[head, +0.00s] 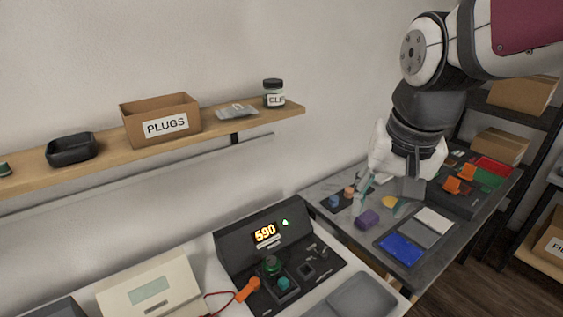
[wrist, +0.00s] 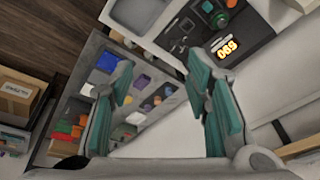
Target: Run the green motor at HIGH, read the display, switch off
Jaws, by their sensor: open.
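The dark test station shows an orange display (head: 265,234) reading 590, with a green light (head: 285,223) lit beside it. The display also shows in the wrist view (wrist: 228,51), turned over. My gripper (head: 384,196) is open and empty above the grey side table, right of the station. Its teal fingers (wrist: 162,68) are spread apart.
The side table (head: 432,268) holds a blue tray (head: 401,249), a purple block (head: 367,218) and several coloured parts. A grey tray (head: 362,298) lies right of the station, a beige meter box (head: 150,290) left. A shelf above carries a PLUGS box (head: 160,120).

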